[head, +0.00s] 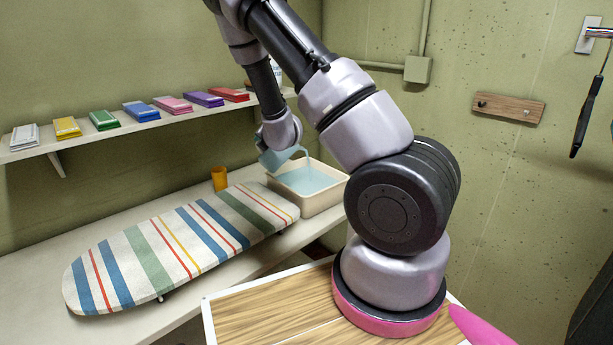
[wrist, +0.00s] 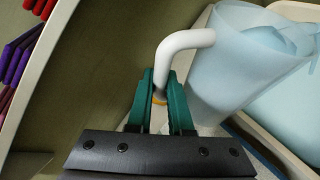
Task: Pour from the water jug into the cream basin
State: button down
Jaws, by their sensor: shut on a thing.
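The water jug (head: 275,158) is pale blue and translucent with a white handle. It is tilted over the left side of the cream basin (head: 318,208), and a pale blue stream runs from it into the basin. Blue water covers the basin's floor. In the wrist view, my gripper (wrist: 162,88) has its green fingers shut on the white handle of the jug (wrist: 222,75). Blue water shows inside the jug near its rim. In the head view my arm's end hides the handle and the fingers.
A striped ironing board (head: 180,245) lies on the counter (head: 35,285) left of the basin. An orange cup (head: 219,178) stands behind it, close to the basin. A wall shelf (head: 85,137) with several coloured stacks runs above, near my wrist.

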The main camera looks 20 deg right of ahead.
jog(key=shift+s+d+r+m+y, duration=0.1)
jog(key=shift+d+r+m+y, duration=0.15)
jog(key=shift+d+m+y, duration=0.2)
jog(key=shift+d+r+m+y, duration=0.2)
jog(key=shift+d+m+y, duration=0.15)
jog(key=shift+d+m, duration=0.2)
dwell(0.5)
jog(key=shift+s+d+f+m+t+y, duration=0.1)
jog(key=shift+d+m+t+y, duration=0.4)
jog(key=shift+d, duration=0.4)
jog(key=shift+s+d+f+m+t+y, duration=0.1)
jog(key=shift+d+m+t+y, duration=0.15)
jog(key=shift+d+m, duration=0.55)
dwell(0.4)
jog(key=shift+d+r+y, duration=0.25)
jog(key=shift+d+r, duration=0.2)
jog(key=shift+d, duration=0.05)
jog(key=shift+s+d+r+m+t+y, duration=0.1)
jog(key=shift+d+r+m+t+y, duration=0.15)
jog(key=shift+d+m, duration=0.3)
jog(key=shift+s+d+r+m+t+y, duration=0.1)
jog(key=shift+d+r+m, duration=0.3)
jog(key=shift+d, duration=0.25)
jog(key=shift+a, duration=0.1)
dwell(0.9)
